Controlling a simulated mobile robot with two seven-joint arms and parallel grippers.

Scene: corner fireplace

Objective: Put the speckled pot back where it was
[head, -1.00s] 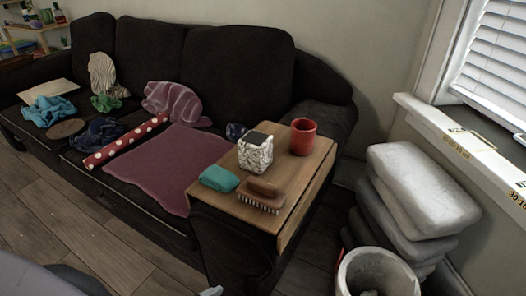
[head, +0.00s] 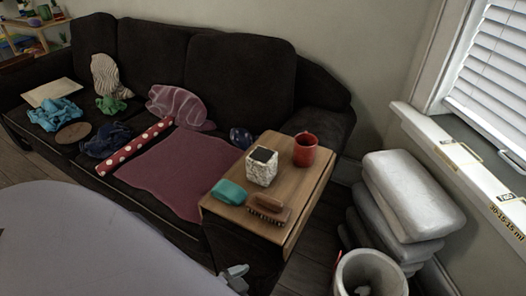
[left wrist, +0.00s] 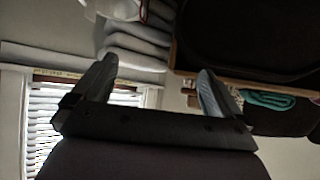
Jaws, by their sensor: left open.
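The speckled pot (head: 261,174), a small white and grey block-like pot with a dark top, stands upright on the wooden board (head: 234,216) over the sofa's arm. A red mug (head: 305,152) is behind it to the right, and a teal bundle (head: 229,192) and a brown brush (head: 268,207) are in front of it. My left gripper (head: 237,277) shows only in part at the bottom of the head view, below the board and apart from the pot. In the left wrist view its two fingers (left wrist: 155,78) are spread with nothing between them. My right gripper is not seen.
A stack of grey cushions (head: 410,195) and a whitish bucket (head: 372,275) stand right of the board. The dark sofa holds a purple cloth (head: 180,168), a red dotted roll (head: 135,147) and several clothes. A windowsill (head: 450,150) runs along the right.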

